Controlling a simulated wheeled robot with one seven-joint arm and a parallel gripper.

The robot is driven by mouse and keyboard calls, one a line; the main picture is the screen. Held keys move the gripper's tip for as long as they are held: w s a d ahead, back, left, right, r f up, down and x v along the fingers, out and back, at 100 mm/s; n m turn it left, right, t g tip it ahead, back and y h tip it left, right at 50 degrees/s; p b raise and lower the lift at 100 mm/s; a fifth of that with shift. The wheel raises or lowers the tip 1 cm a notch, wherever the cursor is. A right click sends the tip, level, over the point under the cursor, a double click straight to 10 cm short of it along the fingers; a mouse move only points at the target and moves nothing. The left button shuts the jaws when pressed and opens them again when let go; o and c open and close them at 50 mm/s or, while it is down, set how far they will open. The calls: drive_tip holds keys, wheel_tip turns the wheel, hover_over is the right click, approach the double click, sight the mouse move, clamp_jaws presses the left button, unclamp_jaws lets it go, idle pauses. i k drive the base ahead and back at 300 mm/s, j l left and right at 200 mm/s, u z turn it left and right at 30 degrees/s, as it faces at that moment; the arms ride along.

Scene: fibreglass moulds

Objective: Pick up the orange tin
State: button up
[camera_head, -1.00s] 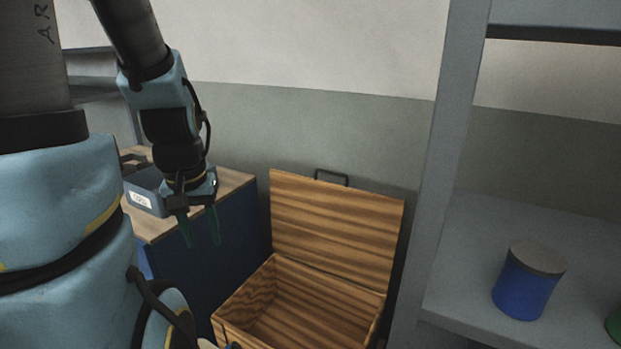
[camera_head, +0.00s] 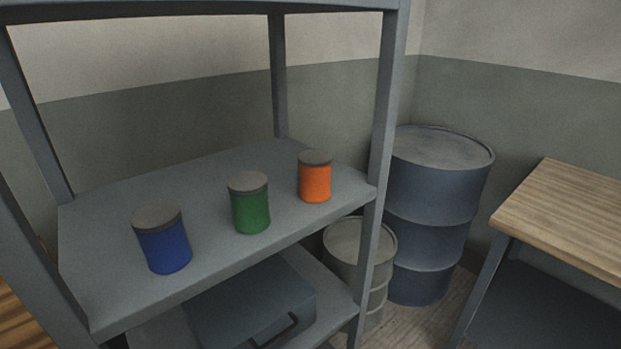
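The orange tin (camera_head: 314,183) stands upright on the grey metal shelf (camera_head: 118,218), near the shelf's right end. It has a grey lid. A green tin (camera_head: 250,209) stands to its left, and a blue tin (camera_head: 165,248) stands farther left. Both have grey lids, and the tins are apart from one another. My gripper is outside this view.
Shelf posts (camera_head: 385,120) frame the tins at the corners, and another board is above. A case (camera_head: 250,303) lies on the lower shelf. A large blue-grey drum (camera_head: 430,190) and a smaller drum (camera_head: 350,240) stand right. A wooden-topped table (camera_head: 570,215) is at far right.

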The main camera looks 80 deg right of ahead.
sight(314, 165)
drive_tip(key=k+l, duration=0.15)
drive_tip(key=k, duration=0.3)
drive_tip(key=k+l+z, duration=0.1)
drive_tip(key=k, duration=0.3)
drive_tip(key=k+l, duration=0.25)
drive_tip(key=k, duration=0.2)
drive_tip(key=l, duration=0.3)
